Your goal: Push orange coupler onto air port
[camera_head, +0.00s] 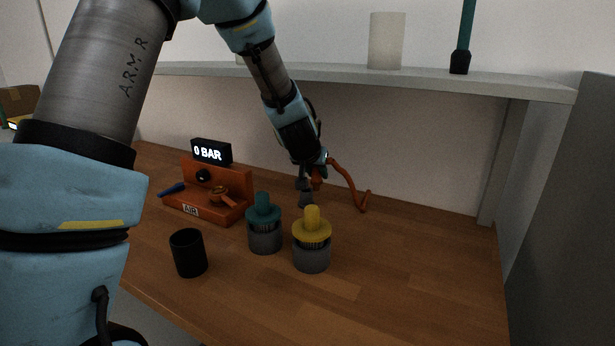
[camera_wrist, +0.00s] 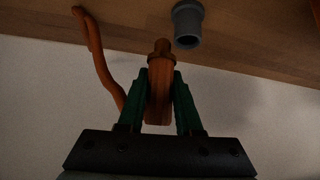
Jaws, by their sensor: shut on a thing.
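The orange coupler (camera_wrist: 160,85) is between the green fingers of my gripper (camera_wrist: 161,100) in the wrist view, its narrow stepped tip pointing away from the jaws. In the head view my gripper (camera_head: 314,178) is above the back of the table, and the coupler there is mostly hidden. An orange hose (camera_head: 349,184) trails right from it. The orange air station (camera_head: 235,214), labelled AIR, stands to the left, apart from the coupler. Its display (camera_head: 211,152) reads 0 BAR. A black round part (camera_head: 203,175) is on its upright face; I cannot tell whether this is the port.
A grey hollow holder (camera_wrist: 187,24) is near the coupler tip. A teal-topped piece (camera_head: 264,222), a yellow-topped piece (camera_head: 312,238) and a black cup (camera_head: 188,252) stand in front. A blue handle (camera_head: 172,189) is at the station's left. A shelf (camera_head: 420,80) runs above; the table's right is clear.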

